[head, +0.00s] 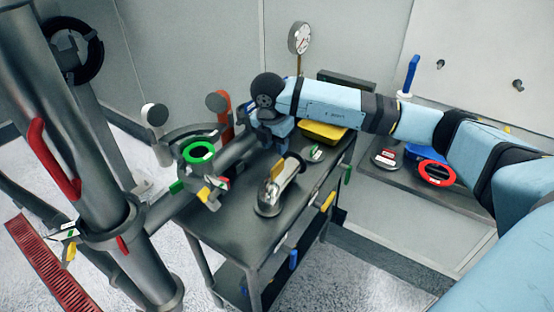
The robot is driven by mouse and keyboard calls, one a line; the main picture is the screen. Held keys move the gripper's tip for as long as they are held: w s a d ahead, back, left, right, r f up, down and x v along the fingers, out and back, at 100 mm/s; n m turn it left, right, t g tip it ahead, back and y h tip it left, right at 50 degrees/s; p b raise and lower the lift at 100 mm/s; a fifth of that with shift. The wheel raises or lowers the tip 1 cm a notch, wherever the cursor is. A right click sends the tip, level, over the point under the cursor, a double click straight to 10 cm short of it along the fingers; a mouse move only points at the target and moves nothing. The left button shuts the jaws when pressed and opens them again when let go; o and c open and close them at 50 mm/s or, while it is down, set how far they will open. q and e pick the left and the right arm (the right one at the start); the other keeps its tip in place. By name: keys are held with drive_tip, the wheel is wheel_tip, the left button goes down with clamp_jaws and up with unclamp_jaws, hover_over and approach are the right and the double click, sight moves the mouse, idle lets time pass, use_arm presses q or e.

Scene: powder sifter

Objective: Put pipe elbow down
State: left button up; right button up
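A grey metal bent pipe piece, which looks like the pipe elbow (291,187), stands on the dark cart top (240,228). Its round flange is at the lower left, and a yellow-brown part shows at its upper left. My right arm comes in from the right above the cart. My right gripper (274,131) points down behind and above the elbow, near the end of a grey pipe (240,150). Its fingertips are too small and covered to tell whether they are open or touch anything. There seems to be a gap between gripper and elbow. My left gripper is not in view.
Pipework with a green ring (198,152) and a red handle (224,104) stands left of the cart. A yellow bin (322,133) and a gauge (300,38) are at the back. A red ring (436,173) lies on the right-hand bench. The cart's front left top is clear.

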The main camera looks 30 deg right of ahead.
drive_tip(key=r, duration=0.3)
drive_tip(key=shift+s+a+r, duration=0.15)
drive_tip(key=shift+a+r, duration=0.1)
drive_tip(key=shift+r, duration=0.05)
idle(0.3)
